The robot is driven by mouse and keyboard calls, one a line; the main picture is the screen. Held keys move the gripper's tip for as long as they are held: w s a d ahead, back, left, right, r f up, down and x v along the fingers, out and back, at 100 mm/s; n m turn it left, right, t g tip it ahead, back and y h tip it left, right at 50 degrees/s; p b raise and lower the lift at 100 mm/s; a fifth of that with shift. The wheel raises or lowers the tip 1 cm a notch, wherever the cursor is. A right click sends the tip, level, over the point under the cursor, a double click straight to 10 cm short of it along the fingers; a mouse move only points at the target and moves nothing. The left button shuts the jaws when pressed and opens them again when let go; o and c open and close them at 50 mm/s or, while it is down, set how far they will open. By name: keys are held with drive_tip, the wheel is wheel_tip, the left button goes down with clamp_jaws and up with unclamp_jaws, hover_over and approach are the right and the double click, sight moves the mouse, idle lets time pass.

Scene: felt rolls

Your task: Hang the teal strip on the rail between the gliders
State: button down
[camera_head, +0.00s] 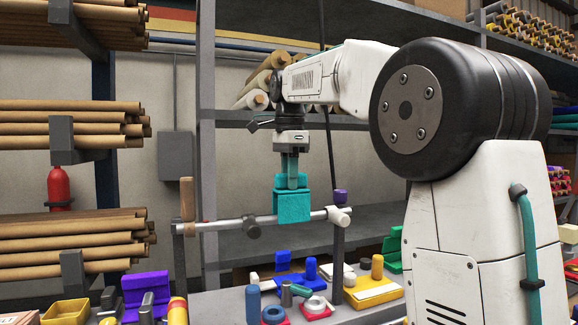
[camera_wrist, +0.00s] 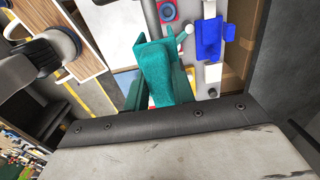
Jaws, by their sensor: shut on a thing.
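The teal strip (camera_head: 292,207) hangs folded from my gripper (camera_head: 292,182) in the head view, in front of or over the rail (camera_head: 218,225). Its lower part hides a stretch of the rail; I cannot tell whether it straddles or touches it. A dark grey glider (camera_head: 251,228) is on the rail left of the strip, and a pale one (camera_head: 339,216) is at the right end. My gripper points down and is shut on the strip's upper part. In the wrist view the strip (camera_wrist: 165,75) fills the space between the fingers.
Below the rail a bench holds a blue cylinder (camera_head: 253,303), a yellow tray (camera_head: 372,292) and several small parts. A purple block (camera_head: 146,288) and a yellow bin (camera_head: 66,312) are at lower left. Shelves of brown rolls (camera_head: 70,240) stand left. A rail post (camera_head: 338,250) rises at right.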

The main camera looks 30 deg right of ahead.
sight(289, 197)
drive_tip(key=shift+f, duration=2.15)
drive_tip(key=shift+f, duration=0.45)
drive_tip(key=c, duration=1.1)
unclamp_jaws()
drive_tip(key=shift+r, duration=0.1)
wheel_tip(289, 197, up, 8)
drive_tip(key=shift+f, duration=0.2)
